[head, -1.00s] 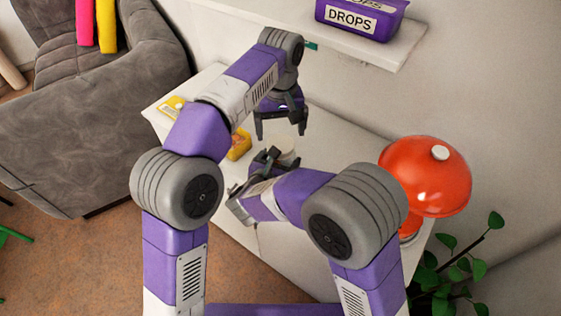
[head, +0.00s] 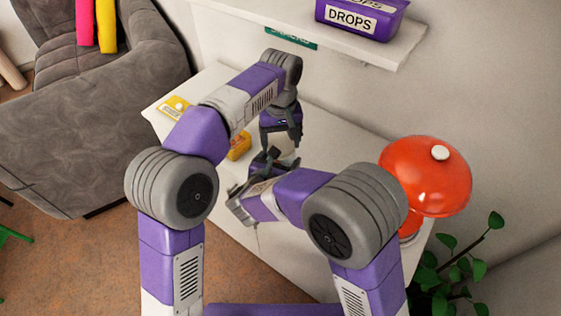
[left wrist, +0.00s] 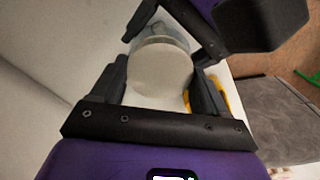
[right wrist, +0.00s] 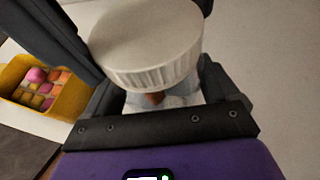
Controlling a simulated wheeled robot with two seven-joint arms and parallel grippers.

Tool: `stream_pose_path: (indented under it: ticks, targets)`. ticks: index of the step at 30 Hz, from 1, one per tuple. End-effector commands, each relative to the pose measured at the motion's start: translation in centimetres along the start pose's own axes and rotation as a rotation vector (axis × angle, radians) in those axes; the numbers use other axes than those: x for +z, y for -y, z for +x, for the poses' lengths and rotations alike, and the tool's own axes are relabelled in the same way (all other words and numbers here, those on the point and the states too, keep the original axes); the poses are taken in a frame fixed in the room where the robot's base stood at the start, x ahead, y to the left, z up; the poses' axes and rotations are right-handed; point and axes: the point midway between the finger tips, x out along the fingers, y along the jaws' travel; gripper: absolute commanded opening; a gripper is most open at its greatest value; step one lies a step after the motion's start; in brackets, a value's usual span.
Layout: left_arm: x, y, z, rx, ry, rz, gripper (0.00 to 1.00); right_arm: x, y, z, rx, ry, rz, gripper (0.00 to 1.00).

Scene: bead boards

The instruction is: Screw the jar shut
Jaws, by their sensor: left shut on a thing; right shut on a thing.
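The jar has a clear glass body, seen in the left wrist view (left wrist: 155,42) and in the right wrist view (right wrist: 172,100), with something brown inside. Its round white ribbed lid (right wrist: 147,45) sits on top; the lid's flat face shows in the left wrist view (left wrist: 160,72). My left gripper (head: 283,138) points down from above and is shut on the lid, one finger on each side. My right gripper (head: 266,160) comes in low from the front and is shut on the jar body. The threads under the lid are hidden.
A yellow box of coloured beads (right wrist: 45,88) stands beside the jar, also in the head view (head: 240,146). Another yellow item (head: 173,107) lies at the table's left. A red lamp (head: 425,175) stands right. A shelf (head: 400,50) with a purple DROPS bin (head: 360,20) hangs behind.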

Motion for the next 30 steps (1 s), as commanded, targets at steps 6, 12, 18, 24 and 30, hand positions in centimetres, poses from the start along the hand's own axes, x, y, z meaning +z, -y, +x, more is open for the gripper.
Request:
stream_pose_path:
  ticks: [6,12,18,24,30]
  targets:
    - [0.00,-0.01,-0.01,0.000,0.000,0.027,0.38,0.07,-0.02,-0.01,0.000,0.002,0.001,0.03]
    - [0.00,0.01,0.03,0.002,0.001,0.321,0.37,0.07,-0.03,-0.02,0.001,0.002,0.000,0.03]
    - [0.00,0.01,0.05,0.002,0.000,0.675,0.37,0.07,-0.03,-0.02,0.001,0.002,0.000,0.03]
    - [0.01,0.00,0.04,0.000,-0.001,0.699,0.77,0.07,-0.03,-0.02,0.001,0.002,0.000,0.03]
    - [0.01,-0.01,0.04,0.000,-0.001,0.697,0.99,0.07,-0.02,-0.01,0.000,0.002,0.001,0.03]
